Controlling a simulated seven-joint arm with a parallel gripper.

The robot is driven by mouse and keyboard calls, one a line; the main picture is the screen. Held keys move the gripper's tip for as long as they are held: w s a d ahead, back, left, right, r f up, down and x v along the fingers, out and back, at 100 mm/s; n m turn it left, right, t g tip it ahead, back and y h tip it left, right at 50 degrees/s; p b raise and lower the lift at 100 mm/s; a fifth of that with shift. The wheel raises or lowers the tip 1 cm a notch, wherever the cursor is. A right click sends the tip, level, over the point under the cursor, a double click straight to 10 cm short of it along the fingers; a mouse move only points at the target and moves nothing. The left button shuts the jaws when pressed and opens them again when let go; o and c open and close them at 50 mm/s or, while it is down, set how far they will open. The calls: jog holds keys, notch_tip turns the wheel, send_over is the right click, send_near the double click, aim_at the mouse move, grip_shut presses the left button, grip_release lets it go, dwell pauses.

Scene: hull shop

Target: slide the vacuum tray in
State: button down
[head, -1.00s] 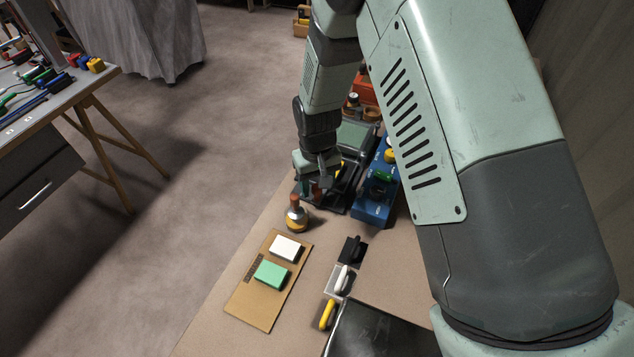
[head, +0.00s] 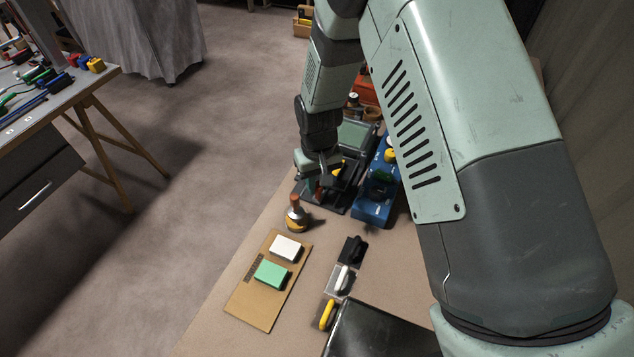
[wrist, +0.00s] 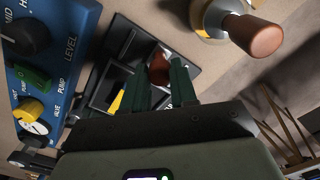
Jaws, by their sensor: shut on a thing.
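My gripper (head: 322,184) is at the near left side of a black machine frame (head: 349,202) on the bench. In the wrist view its dark green fingers (wrist: 161,80) are shut on a reddish-brown handle (wrist: 159,63), which I take to be the vacuum tray's. Black flat parts (wrist: 125,45) lie around and beyond the handle, with a yellow piece (wrist: 116,102) to the left. The fingers and wrist hide much of the tray, so how far it sits in the frame cannot be told.
A blue control box (head: 374,203) with knobs and a green switch stands close right of the frame. A wooden-knobbed metal tool (head: 296,217) stands just in front. A board (head: 259,306) with white and green blocks lies nearer. Tools with a yellow handle (head: 327,314) lie to its right.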

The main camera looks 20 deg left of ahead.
jog(key=w, duration=1.2)
jog(key=shift+w, duration=0.2)
jog(key=c, duration=0.9)
grip_release()
jog(key=shift+d, duration=0.1)
notch_tip(320, 180, up, 11)
jog(key=shift+s, duration=0.1)
